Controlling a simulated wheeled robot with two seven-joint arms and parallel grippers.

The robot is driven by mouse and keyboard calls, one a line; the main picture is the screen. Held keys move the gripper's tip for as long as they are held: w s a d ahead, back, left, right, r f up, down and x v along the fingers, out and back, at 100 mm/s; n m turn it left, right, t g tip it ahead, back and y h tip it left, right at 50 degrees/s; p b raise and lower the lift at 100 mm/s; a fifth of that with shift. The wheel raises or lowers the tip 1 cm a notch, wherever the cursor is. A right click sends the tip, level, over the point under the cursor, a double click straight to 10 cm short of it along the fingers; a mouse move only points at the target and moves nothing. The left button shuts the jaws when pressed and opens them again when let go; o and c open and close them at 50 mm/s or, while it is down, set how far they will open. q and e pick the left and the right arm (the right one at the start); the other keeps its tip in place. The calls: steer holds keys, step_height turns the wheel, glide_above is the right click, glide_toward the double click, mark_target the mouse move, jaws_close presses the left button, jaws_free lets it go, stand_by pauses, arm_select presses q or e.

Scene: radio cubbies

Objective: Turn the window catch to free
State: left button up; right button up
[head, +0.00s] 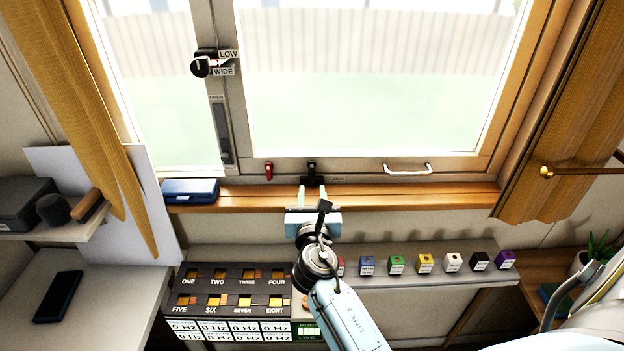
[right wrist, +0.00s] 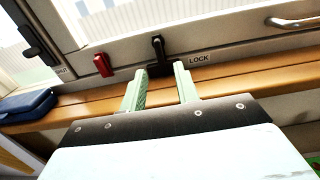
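The window catch (head: 311,172) is a small black lever on the bottom rail of the window frame, standing roughly upright. In the right wrist view the catch (right wrist: 158,50) is just beyond my fingertips, with a LOCK label (right wrist: 199,58) to its right. No "free" label is readable. My right gripper (head: 312,192) is open, with its two pale green fingers (right wrist: 160,88) spread below and in front of the catch. Nothing shows between the fingers. Whether they touch the catch's base cannot be told. My left gripper is not in view.
A red lever (head: 268,171) sits left of the catch, and a metal handle (head: 407,169) to its right. A blue case (head: 190,191) lies on the wooden sill. Below are a labelled switch panel (head: 236,287) and a shelf with several coloured cubes (head: 425,264).

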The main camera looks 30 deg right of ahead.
mark_target(312, 176)
steer(key=x, duration=0.5)
steer(key=shift+w+d, duration=0.2)
steer(key=shift+w, duration=0.05)
jaws_close()
